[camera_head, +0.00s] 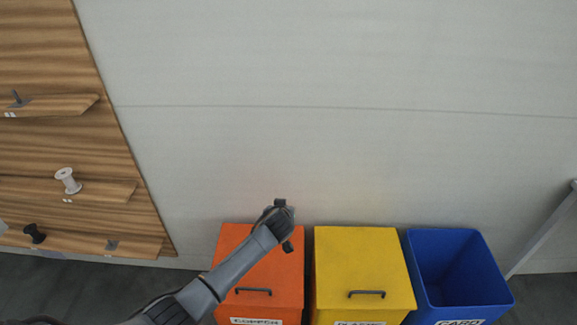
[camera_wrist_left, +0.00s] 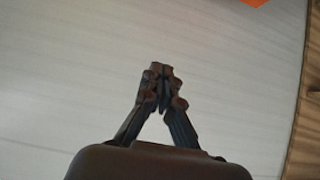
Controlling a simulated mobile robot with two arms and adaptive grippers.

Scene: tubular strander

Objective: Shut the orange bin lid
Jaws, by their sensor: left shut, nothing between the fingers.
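The orange bin (camera_head: 262,308) stands on the floor against the wall, left of the yellow bin. Its orange lid (camera_head: 235,265) lies flat over the top and looks shut, level with the yellow lid beside it. A dark handle (camera_head: 253,291) is near the lid's front edge. My left arm reaches across the lid and hides part of it. My left gripper (camera_head: 280,204) is above the lid's back edge, in front of the wall; touching cannot be told. In the left wrist view its fingers (camera_wrist_left: 160,70) are shut and empty, with a small orange corner (camera_wrist_left: 254,2) at the top. My right gripper is out of view.
The yellow bin (camera_head: 362,265) with its lid down is close on the right. The blue bin (camera_head: 466,305) beyond it is open and empty. A wooden shelf board (camera_head: 75,145) with spools stands at the left. The pale wall (camera_head: 350,160) is right behind the bins.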

